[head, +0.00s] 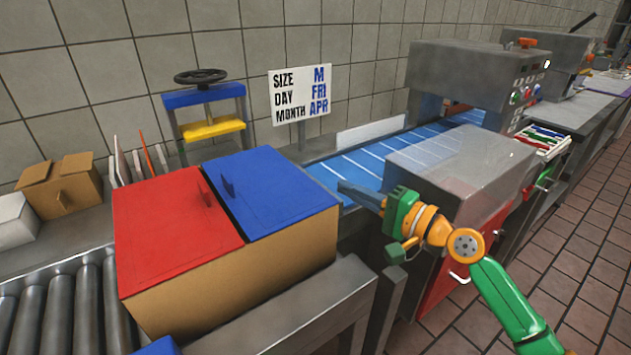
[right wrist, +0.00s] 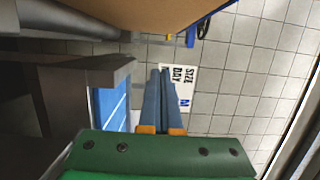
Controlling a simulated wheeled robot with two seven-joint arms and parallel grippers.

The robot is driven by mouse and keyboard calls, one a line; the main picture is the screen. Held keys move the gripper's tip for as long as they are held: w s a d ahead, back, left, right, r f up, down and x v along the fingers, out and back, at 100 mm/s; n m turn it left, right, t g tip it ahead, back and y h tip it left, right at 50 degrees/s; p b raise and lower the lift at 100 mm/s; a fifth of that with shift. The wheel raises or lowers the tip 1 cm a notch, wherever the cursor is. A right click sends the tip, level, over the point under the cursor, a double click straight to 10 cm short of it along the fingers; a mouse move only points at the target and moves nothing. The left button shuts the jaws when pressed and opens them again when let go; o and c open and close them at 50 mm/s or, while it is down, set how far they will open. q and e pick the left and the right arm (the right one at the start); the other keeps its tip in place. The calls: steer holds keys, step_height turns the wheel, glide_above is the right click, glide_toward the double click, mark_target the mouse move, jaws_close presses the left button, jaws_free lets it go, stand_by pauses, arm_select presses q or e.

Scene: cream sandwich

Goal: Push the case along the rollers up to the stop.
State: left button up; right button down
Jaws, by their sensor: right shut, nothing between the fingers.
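The case (head: 240,285) is a large cardboard box with a red lid flap (head: 170,225) and a blue lid flap (head: 275,195). It sits on the left in the head view, at the right end of the rollers (head: 62,300). My right gripper (head: 342,186) is shut and empty, just beyond the case's right edge, above the blue belt's near side. In the right wrist view its blue fingers (right wrist: 160,72) lie together, with the case's side (right wrist: 150,12) at the top. Whether they touch the case cannot be told. I cannot make out the stop.
A blue belt (head: 365,165) runs to a grey machine (head: 465,75). A grey metal housing (head: 460,165) stands right of my gripper. A sign (head: 300,95), a blue and yellow press (head: 208,112) and a small open box (head: 62,187) stand behind.

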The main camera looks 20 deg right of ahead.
mark_target(317, 189)
steer(key=w+a+p, duration=0.1)
steer(key=a, duration=0.1)
steer(key=a+p, duration=0.1)
steer(key=a, duration=0.1)
steer(key=w+a+p, duration=0.1)
steer(key=p, duration=0.1)
steer(key=shift+w+a+r, duration=0.1)
steer(key=shift+w+a, duration=0.25)
steer(key=shift+a, duration=0.05)
steer(key=shift+w, duration=0.1)
